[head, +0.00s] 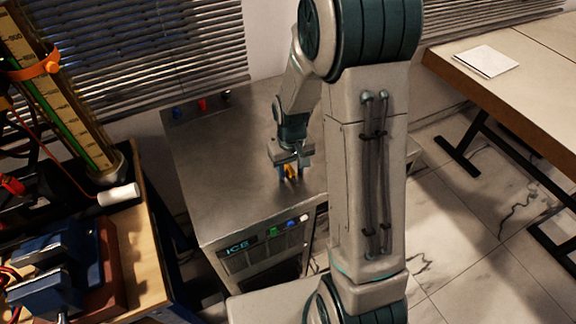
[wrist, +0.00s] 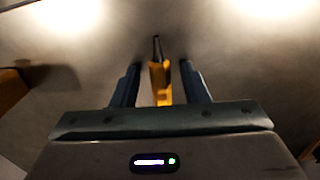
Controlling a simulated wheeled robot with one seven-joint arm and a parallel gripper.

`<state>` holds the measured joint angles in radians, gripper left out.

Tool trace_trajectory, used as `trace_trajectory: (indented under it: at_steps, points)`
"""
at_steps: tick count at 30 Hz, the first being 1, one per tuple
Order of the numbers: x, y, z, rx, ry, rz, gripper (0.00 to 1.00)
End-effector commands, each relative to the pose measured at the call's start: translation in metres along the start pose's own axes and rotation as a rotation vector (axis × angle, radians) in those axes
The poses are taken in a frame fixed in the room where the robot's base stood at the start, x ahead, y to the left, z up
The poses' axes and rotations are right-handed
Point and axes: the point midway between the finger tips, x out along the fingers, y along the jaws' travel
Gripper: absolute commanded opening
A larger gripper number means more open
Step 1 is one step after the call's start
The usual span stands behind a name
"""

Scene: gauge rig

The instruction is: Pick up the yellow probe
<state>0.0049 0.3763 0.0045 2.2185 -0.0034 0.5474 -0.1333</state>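The yellow probe (wrist: 160,82) shows in the wrist view, with a dark tip pointing away from my gripper. It lies between the two dark fingers of my gripper (wrist: 159,72), with a gap visible on each side. In the head view, a bit of the yellow probe (head: 291,171) shows at my gripper (head: 291,163), just above or at the metal top of the ICE cabinet (head: 225,170). My gripper is open around the probe. I cannot tell how far the fingertips are above the surface. The probe's lower end is partly hidden by my gripper.
A workbench (head: 148,255) with a blue vise (head: 45,275), a white cylinder (head: 118,195) and a tall gauge (head: 65,95) stands at left. A table (head: 540,70) with a white sheet (head: 486,61) is at right. The cabinet top left of my gripper is clear.

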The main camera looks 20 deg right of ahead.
Motion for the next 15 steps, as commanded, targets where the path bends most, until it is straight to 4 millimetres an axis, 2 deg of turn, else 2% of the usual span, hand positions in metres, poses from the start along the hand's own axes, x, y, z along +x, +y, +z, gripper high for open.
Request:
trace_trajectory:
  at_steps: [1,3,4,15]
  points:
    - [-0.0001,0.0,-0.0001,0.0,0.0,0.0,0.26]
    - [-0.0002,0.0,-0.0002,0.0,0.0,0.0,0.06]
    - [-0.0003,0.0,-0.0002,0.0,0.0,0.0,0.0]
    - [-0.001,0.0001,-0.0004,0.0,0.001,0.0,0.0]
